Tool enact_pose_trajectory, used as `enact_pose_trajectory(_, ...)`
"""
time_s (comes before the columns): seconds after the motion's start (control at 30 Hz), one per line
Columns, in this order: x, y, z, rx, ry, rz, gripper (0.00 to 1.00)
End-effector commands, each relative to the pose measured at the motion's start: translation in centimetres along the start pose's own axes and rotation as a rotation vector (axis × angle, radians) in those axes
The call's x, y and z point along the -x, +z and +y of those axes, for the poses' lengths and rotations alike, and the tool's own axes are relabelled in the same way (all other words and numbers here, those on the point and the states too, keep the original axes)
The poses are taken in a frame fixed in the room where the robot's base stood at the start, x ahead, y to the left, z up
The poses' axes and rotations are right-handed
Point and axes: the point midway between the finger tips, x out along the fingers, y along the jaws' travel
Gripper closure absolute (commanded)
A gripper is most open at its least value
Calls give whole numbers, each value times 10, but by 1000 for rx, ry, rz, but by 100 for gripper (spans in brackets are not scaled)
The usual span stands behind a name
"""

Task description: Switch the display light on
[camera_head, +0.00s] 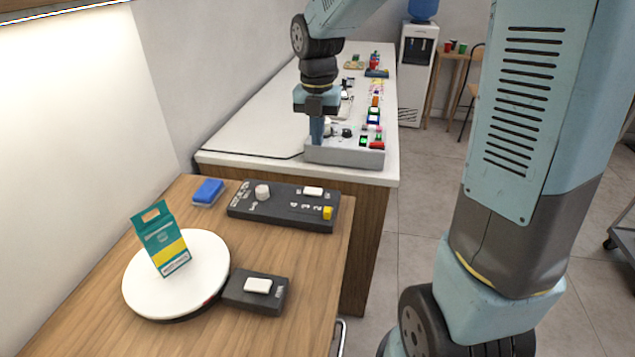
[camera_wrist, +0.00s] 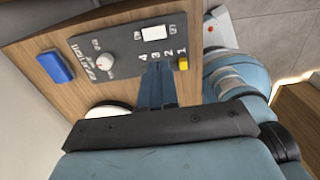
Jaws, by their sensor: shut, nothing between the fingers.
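A dark control box (camera_head: 283,222) lies on the wooden counter, with a white round knob (camera_head: 262,192), a white rocker switch (camera_head: 312,191) and a yellow slider (camera_head: 327,212) beside printed numbers. In the wrist view the same rocker (camera_wrist: 150,32), knob (camera_wrist: 105,63) and slider (camera_wrist: 183,63) show. A smaller dark box (camera_head: 240,290) with a white rocker (camera_head: 257,286) sits by the turntable. I cannot read which control is for the display light. My gripper (camera_head: 317,140) is shut and empty, pointing down; in the wrist view its fingertips (camera_wrist: 158,66) appear over the dark box's numbers.
A white turntable (camera_head: 205,262) carries a teal and yellow carton (camera_head: 161,240). A blue block (camera_head: 208,192) lies at the back left. A bright strip (camera_head: 55,11) at upper left lights the wall. A grey console (camera_head: 345,153) stands on the white counter behind.

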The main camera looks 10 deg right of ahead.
Motion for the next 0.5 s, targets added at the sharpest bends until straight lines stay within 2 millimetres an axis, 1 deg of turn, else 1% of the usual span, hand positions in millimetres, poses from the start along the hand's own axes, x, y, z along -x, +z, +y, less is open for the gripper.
enact_pose_trajectory(0.3,-2,0,0,-2,-1,1,100)
enact_pose_trajectory(0.37,-6,0,0,-2,-1,1,100)
enact_pose_trajectory(0.5,-23,-1,-1,-1,-3,3,100)
